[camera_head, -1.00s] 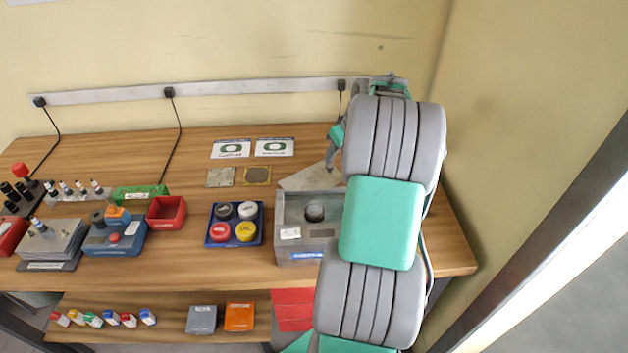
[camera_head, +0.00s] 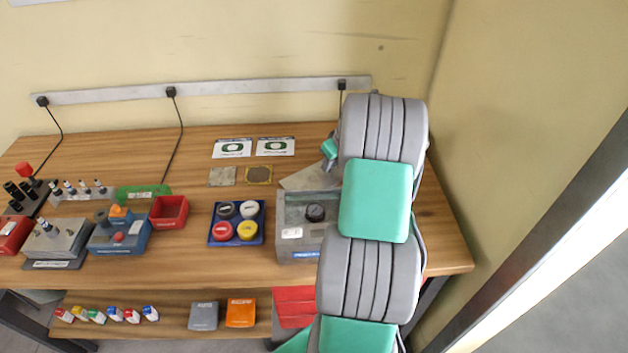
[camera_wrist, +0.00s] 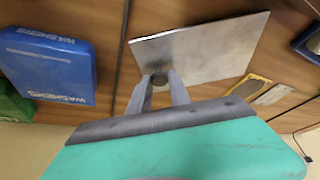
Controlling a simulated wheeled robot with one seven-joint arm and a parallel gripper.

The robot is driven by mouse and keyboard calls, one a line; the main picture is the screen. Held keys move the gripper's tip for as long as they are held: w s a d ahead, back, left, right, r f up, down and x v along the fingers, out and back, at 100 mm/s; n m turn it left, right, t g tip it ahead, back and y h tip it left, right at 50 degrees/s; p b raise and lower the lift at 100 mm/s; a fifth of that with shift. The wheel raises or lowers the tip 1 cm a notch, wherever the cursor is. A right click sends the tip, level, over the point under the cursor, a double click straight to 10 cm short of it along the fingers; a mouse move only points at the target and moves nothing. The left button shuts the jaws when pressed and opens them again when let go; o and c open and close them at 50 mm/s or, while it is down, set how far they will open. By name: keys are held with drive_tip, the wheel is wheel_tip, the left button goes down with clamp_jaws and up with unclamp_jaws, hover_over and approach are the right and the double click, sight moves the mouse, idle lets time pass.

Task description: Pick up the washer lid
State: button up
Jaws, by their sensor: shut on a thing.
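The washer lid (camera_wrist: 205,48) appears in the wrist view as a flat, light grey metal plate with a small round knob (camera_wrist: 160,76) at its near edge. My gripper (camera_wrist: 162,80) is shut on this knob, one finger on each side. I cannot tell whether the plate is clear of the bench. In the head view my arm hides the fingers and knob; a pale plate corner (camera_head: 303,180) shows behind the grey box. A blue box marked WASHERS (camera_wrist: 45,65) lies left of the plate in the wrist view.
The grey box (camera_head: 283,240) with a dark round part stands in front of the pale plate. A blue tray (camera_head: 236,241) with coloured caps is left of it. A yellow-edged square (camera_head: 258,174) lies behind. The wall rises close at the right.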

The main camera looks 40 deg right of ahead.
clamp_jaws()
